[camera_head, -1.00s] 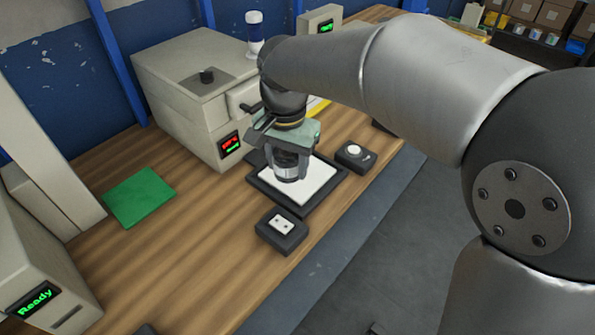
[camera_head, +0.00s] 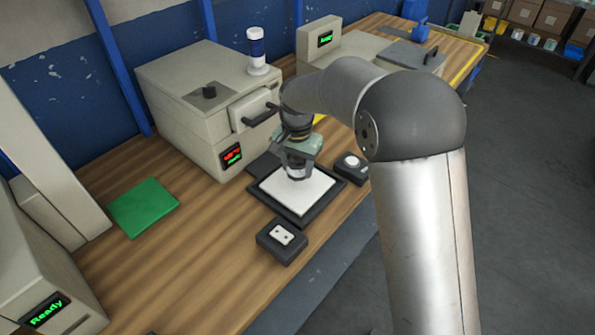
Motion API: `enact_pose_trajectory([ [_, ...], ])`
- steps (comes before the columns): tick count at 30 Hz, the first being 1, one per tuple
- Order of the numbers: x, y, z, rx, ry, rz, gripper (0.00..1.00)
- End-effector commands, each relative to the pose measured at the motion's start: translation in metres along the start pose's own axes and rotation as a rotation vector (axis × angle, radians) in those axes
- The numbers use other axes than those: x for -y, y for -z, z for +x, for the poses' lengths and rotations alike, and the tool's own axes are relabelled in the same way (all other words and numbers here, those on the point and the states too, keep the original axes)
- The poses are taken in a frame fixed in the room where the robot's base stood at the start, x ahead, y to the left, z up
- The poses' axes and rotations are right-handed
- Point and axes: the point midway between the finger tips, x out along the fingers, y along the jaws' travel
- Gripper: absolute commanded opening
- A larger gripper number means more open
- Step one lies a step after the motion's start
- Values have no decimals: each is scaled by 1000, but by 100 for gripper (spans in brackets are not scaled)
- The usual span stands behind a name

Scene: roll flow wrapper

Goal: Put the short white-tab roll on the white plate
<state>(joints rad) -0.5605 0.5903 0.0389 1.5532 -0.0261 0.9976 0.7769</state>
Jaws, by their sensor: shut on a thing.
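The white plate (camera_head: 315,192) lies flat in a black frame on the wooden bench, right of the middle machine. My gripper (camera_head: 299,168) points down over the back left part of the plate. It is shut on a small grey-white roll (camera_head: 298,173), which shows just below the fingers. The roll is small and partly hidden, so I cannot make out its tab. I cannot tell whether its underside touches the plate or hangs just above it.
A beige machine (camera_head: 190,95) with a handle and red-green display stands behind left. A black box with a white knob (camera_head: 352,163) is right of the plate; a black box with a white panel (camera_head: 282,236) is in front.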

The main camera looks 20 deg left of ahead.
Motion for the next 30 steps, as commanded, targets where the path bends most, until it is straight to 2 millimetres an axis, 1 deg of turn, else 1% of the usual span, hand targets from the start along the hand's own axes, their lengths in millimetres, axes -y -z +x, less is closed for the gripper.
enact_pose_trajectory([
  [1,0,3,4,1,-2,1,23],
  [6,0,2,29,2,-3,0,23],
  [7,0,3,31,1,-2,0,23],
  [15,0,3,34,0,0,0,23],
  [19,0,2,39,0,-1,0,23],
  [20,0,2,37,1,-1,0,57],
  [21,0,2,37,1,-1,0,68],
  [22,0,2,37,1,-1,0,71],
  [30,0,2,36,1,-1,0,71],
])
